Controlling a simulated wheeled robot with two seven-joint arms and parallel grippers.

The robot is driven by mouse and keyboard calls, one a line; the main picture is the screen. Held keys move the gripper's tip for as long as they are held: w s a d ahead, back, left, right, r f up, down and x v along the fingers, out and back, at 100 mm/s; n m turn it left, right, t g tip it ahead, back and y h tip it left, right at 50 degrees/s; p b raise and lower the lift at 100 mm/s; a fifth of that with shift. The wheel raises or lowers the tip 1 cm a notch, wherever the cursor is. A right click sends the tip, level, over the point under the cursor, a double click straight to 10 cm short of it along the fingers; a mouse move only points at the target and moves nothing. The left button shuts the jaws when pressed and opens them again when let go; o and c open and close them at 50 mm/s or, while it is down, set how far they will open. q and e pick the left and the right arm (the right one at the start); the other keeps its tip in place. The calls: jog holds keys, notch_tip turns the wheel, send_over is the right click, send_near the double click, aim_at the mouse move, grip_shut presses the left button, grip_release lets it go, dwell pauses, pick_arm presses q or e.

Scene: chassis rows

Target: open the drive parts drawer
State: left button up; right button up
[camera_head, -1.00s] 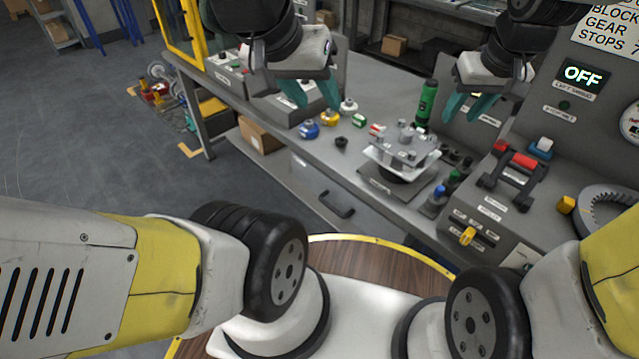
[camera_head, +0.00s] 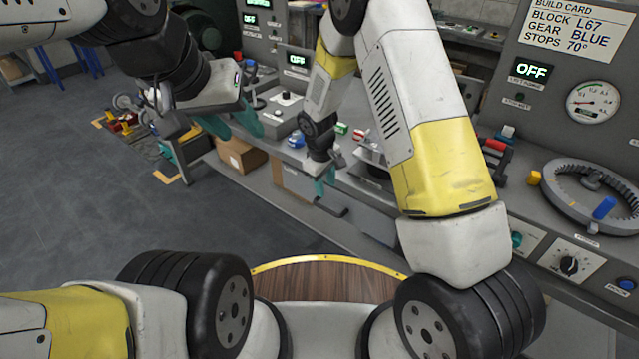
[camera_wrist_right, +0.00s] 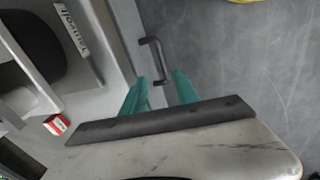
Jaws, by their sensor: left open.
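The grey drawer front (camera_head: 368,218) is under the bench top and looks shut. Its dark bar handle (camera_head: 331,207) shows just below my right gripper and also in the right wrist view (camera_wrist_right: 151,50). My right gripper (camera_head: 325,186) points down at the handle; in the right wrist view its teal fingers (camera_wrist_right: 160,77) are apart, with the handle's near end at or between the tips. I cannot tell whether they touch it. My left gripper (camera_head: 233,124) is open and empty, left of the bench controls. No drawer label is readable.
The bench top (camera_wrist_right: 112,80) carries a small red-and-white part (camera_wrist_right: 57,124) near its edge. A ring gear (camera_head: 560,200) and a gauge panel (camera_head: 592,101) are at right. The floor before the drawer is clear.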

aim_at(325, 208)
jog(key=shift+n, duration=0.4)
jog(key=f, duration=0.3)
jog(key=w+f, duration=0.1)
jog(key=f, duration=0.3)
jog(key=w+f, duration=0.1)
jog(key=f, duration=0.3)
jog(key=shift+c, duration=0.3)
grip_shut()
jog(key=shift+r, duration=0.1)
dwell(0.5)
